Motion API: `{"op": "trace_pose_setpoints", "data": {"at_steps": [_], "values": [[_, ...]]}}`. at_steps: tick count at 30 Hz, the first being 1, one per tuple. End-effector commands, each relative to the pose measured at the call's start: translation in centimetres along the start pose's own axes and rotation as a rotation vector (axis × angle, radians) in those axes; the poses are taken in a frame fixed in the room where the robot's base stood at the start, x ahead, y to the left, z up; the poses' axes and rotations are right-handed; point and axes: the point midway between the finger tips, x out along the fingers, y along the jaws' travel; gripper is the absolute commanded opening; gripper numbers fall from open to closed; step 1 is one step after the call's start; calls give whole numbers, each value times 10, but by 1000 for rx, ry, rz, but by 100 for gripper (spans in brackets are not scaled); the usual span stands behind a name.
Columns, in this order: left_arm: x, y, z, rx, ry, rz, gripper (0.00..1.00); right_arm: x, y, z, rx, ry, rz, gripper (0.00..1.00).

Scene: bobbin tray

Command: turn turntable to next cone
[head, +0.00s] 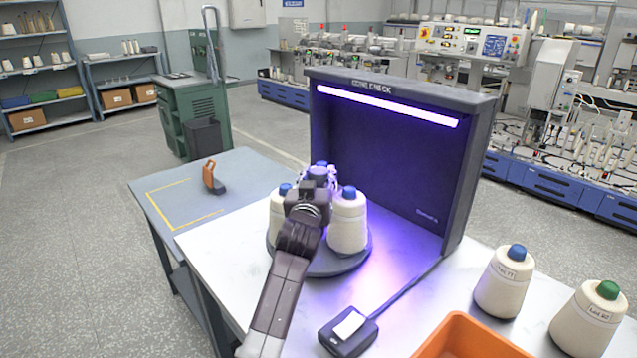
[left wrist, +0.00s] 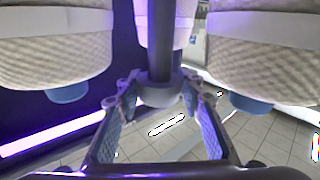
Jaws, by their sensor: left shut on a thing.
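The round grey turntable (head: 325,270) sits on the white table under the dark check booth. It carries white cones with blue tips, one right of my arm (head: 347,225) and one partly hidden at left (head: 277,212). The left wrist view shows two cones (left wrist: 52,45) (left wrist: 265,50) either side of the centre post (left wrist: 160,50), and part of another behind it. My left gripper (head: 320,180) is over the turntable's middle, shut on the grey knob (left wrist: 160,93) of the post. The knob is mostly hidden in the head view. My right gripper is out of view.
The booth (head: 475,150) with its purple lamp stands behind the turntable. A small dark box (head: 348,332) with a cable lies in front. Two cones (head: 503,282) (head: 588,318) and an orange bin (head: 470,338) are at right. An orange-handled tool (head: 212,178) lies on the blue-grey side table.

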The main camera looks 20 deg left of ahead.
Motion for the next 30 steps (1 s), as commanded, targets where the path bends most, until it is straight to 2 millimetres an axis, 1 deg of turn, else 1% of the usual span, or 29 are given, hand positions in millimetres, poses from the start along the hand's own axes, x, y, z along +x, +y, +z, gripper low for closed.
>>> {"op": "trace_pose_setpoints", "data": {"at_steps": [1, 6, 15, 26, 27, 28, 30], "values": [[0, 3, 2, -4, 1, -7, 0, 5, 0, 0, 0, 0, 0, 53], [2, 3, 1, -3, 4, -40, 0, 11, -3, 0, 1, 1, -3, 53], [3, 2, 0, -1, 7, -66, 0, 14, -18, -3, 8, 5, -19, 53], [3, 2, -1, -1, 9, -67, 0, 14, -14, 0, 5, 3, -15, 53], [3, 2, -1, -1, 9, -67, 38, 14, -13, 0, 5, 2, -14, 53], [3, 2, -1, -1, 9, -67, 42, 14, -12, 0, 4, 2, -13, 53], [3, 1, -1, -1, 8, -68, 43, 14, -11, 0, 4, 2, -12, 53]]}}
